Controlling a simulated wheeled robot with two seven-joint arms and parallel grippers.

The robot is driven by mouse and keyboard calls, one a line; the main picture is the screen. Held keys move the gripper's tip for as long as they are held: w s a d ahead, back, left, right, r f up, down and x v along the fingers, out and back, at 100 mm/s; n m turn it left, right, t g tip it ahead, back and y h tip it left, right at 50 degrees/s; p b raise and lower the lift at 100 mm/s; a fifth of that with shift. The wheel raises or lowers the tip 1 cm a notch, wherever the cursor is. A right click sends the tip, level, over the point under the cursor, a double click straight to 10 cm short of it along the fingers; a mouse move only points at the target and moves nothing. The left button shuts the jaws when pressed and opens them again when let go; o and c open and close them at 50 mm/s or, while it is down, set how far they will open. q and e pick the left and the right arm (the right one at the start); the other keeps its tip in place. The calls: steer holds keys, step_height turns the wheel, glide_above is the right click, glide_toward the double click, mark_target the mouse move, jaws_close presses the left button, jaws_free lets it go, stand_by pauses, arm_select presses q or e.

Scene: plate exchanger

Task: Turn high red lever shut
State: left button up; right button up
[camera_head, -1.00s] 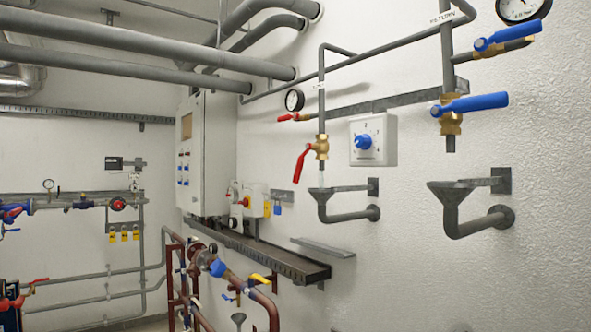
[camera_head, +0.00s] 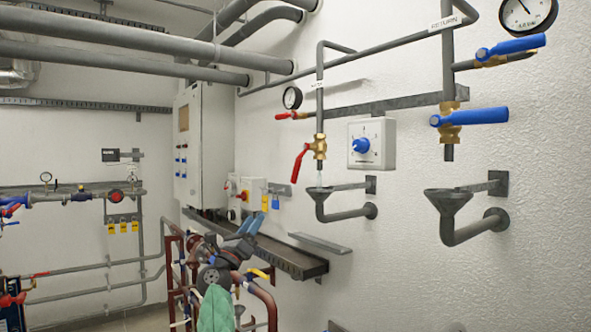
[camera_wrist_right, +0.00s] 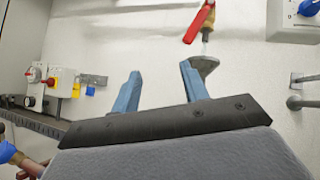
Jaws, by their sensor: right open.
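A long red lever (camera_head: 300,163) hangs down and slightly left from a brass valve (camera_head: 319,146) on a grey vertical pipe. A smaller red handle (camera_head: 291,115) sits above it beside a gauge. My right gripper (camera_head: 249,226) is open and empty, below and left of the long lever, apart from it. In the right wrist view, the gripper's blue-grey fingers (camera_wrist_right: 161,84) are spread, and the red lever (camera_wrist_right: 200,22) is beyond them at the top, partly cut off by the frame edge. My left gripper is not in view.
A grey funnel (camera_head: 319,192) is under the valve. A white box with a blue knob (camera_head: 371,145) is to its right, and blue-handled valves (camera_head: 470,117) are farther right. A grey wall shelf (camera_head: 320,243) and dark red pipes (camera_head: 262,300) are near my right gripper.

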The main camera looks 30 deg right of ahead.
mark_target(293, 173)
steer(key=s+d+r+m+g+y+p, duration=0.1)
steer(key=d+r+m+g+y, duration=0.2)
steer(key=r+m+g, duration=0.3)
steer(key=s+d+r+m+g+y+p, duration=0.1)
steer(key=d+r+m+g+y, duration=0.25)
steer(key=r+m, duration=0.45)
steer(key=shift+n+h, duration=0.4)
steer(key=shift+h, duration=0.05)
steer(key=d+p, duration=0.1)
steer(key=d, duration=0.1)
steer(key=d+p, duration=0.1)
steer(key=d, duration=0.1)
steer(key=d+p, duration=0.2)
steer(key=shift+w+d+r, duration=0.2)
steer(key=shift+w+r, duration=0.05)
steer(key=shift+d+f, duration=0.1)
steer(key=shift+d, duration=0.35)
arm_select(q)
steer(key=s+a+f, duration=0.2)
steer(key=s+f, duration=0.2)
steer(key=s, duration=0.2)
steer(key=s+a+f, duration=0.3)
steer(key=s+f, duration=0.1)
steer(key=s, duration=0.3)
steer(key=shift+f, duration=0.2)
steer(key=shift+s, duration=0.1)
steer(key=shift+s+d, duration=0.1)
arm_select(e)
jaws_close()
